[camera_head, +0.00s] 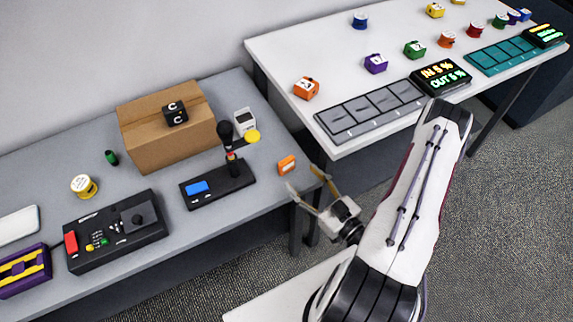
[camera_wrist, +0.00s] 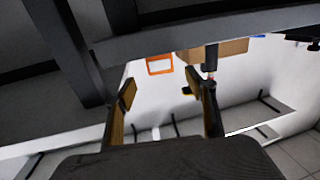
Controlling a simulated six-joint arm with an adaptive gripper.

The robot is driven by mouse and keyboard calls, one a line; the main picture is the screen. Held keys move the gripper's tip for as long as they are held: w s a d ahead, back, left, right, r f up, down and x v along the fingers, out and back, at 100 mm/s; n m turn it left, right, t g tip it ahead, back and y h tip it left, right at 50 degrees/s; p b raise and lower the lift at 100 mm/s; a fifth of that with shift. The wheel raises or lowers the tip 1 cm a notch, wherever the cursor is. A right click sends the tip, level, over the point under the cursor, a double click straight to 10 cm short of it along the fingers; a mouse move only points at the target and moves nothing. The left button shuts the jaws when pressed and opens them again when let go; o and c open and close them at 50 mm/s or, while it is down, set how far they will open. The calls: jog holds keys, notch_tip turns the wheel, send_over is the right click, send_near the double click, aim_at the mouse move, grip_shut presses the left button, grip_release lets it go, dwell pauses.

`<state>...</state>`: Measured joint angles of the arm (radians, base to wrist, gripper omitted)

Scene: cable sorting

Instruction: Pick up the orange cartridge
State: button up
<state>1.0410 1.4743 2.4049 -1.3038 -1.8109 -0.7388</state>
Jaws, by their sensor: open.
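The orange cartridge (camera_head: 287,165), a small block with a pale face, stands near the right end of the grey table, close to its front edge. In the wrist view an orange outline with a pale middle (camera_wrist: 159,65) shows ahead of and between the fingers, partly cut off by a dark edge. My gripper (camera_head: 304,179) is just off the table's front right corner, apart from the cartridge, with its two tan fingers spread. In the wrist view the fingers (camera_wrist: 160,92) are open with nothing between them.
A black device with a post and yellow disc (camera_head: 220,185) stands left of the cartridge. Behind it are a cardboard box (camera_head: 150,128) and a white block (camera_head: 243,121). A white table (camera_head: 280,60) with coloured spools, including an orange one (camera_head: 306,90), adjoins at the right.

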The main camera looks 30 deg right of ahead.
aim_at(288, 165)
jog(key=shift+s+f+m, duration=0.25)
jog(key=shift+f+m, duration=0.05)
jog(key=shift+f, duration=0.05)
jog(key=shift+w+a, duration=0.1)
jog(key=shift+w+a, duration=0.2)
jog(key=shift+w, duration=0.95)
jog(key=shift+w, duration=0.15)
jog(key=shift+w+a+r, duration=0.15)
jog(key=shift+w, duration=0.55)
jog(key=shift+w+a+r, duration=0.15)
jog(key=shift+w, duration=0.55)
jog(key=shift+w+a, duration=0.1)
jog(key=shift+w, duration=0.95)
jog(key=c, duration=1.1)
